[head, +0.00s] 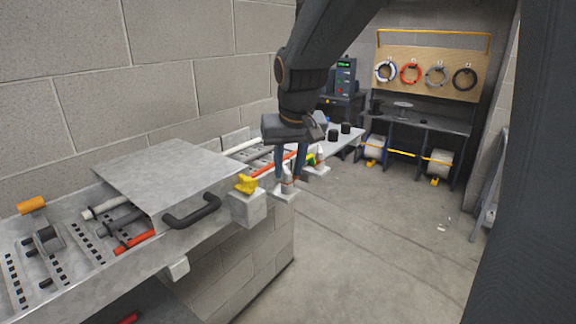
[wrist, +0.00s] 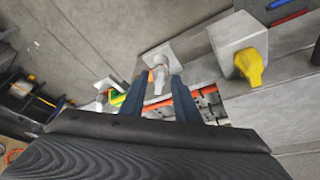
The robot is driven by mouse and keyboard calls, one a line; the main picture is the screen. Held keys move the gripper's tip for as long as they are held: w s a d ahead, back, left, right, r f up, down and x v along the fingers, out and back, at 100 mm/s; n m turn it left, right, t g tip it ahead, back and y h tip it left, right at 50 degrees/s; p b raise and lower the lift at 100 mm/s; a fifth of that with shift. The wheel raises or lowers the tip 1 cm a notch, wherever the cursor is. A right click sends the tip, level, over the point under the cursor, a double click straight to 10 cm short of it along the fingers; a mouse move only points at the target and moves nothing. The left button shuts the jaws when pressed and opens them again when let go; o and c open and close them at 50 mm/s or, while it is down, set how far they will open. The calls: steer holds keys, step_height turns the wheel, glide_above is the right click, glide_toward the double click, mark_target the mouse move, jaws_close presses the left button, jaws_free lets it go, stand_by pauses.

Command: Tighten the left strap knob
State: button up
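Two pale strap knobs stand on square plates along the front of the drive row. The left strap knob (head: 287,186) is the nearer one in the head view, with an orange band low on it. In the wrist view the left strap knob (wrist: 160,72) shows just beyond and between my fingertips. The right strap knob (head: 319,161) stands farther back. My gripper (head: 290,172) has two dark blue fingers pointing down at the left knob. In the wrist view my gripper (wrist: 157,82) is open, with gaps visible beside the knob; contact cannot be told.
A yellow handle (head: 246,184) on a grey box (head: 248,208) stands close left of the left knob. A grey cover (head: 165,172) with a black handle (head: 192,211) lies farther left. A red bar (wrist: 186,104) runs below my fingers. Open floor (head: 370,250) lies to the right.

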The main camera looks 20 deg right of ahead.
jaws_close()
steer(key=m+b, duration=0.1)
steer(key=m+h, duration=0.1)
steer(key=m, duration=0.1)
steer(key=m+b, duration=0.1)
steer(key=shift+w+a+f+m+g+h+b, duration=0.15)
steer(key=shift+a+m+g+h+b, duration=0.15)
steer(key=shift+a, duration=0.1)
steer(key=m+b, duration=0.1)
steer(key=m+h+b, duration=0.1)
steer(key=m, duration=0.1)
steer(key=m+g, duration=0.1)
steer(key=shift+w+a+m+h+b, duration=0.25)
steer(key=shift+m+h+b, duration=0.05)
steer(key=shift+b, duration=0.1)
steer(key=m, duration=0.1)
steer(key=m+g+b, duration=0.1)
steer(key=m, duration=0.1)
steer(key=m+g, duration=0.1)
steer(key=m, duration=0.1)
steer(key=shift+w+a+h, duration=0.1)
steer(key=shift+w+h, duration=0.2)
steer(key=shift+h, duration=0.1)
steer(key=m, duration=0.2)
steer(key=m+g, duration=0.1)
steer(key=m, duration=0.1)
steer(key=m+g, duration=0.1)
steer(key=shift+w+m, duration=0.35)
steer(key=shift+m, duration=0.05)
